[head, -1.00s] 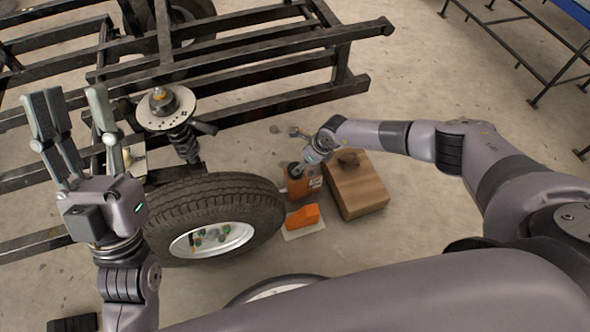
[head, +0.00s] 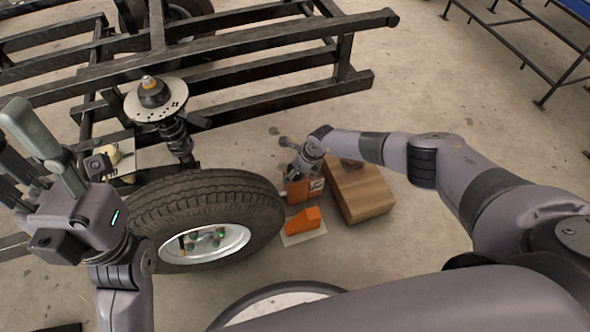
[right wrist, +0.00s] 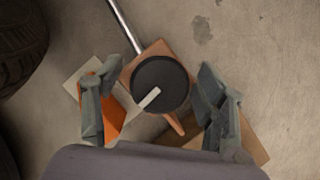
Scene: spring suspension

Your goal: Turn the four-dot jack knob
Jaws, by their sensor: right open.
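The orange jack (head: 298,190) stands on the floor beside the tyre. In the right wrist view, a round dark knob (right wrist: 160,76) with one white bar sits on the jack's orange-brown body (right wrist: 150,54). I see no dots on it. My right gripper (right wrist: 158,82) is open, with one finger on each side of the knob and gaps between. In the head view my right gripper (head: 302,172) is over the jack and hides the knob. My left gripper (head: 18,128) is at the left edge, fingers apart and empty, far from the jack.
A tyre (head: 205,190) on its wheel lies left of the jack, under a spring strut (head: 175,135) and dark frame rails (head: 240,50). An orange wedge (head: 302,222) lies in front of the jack. A wooden block (head: 360,190) stands to its right.

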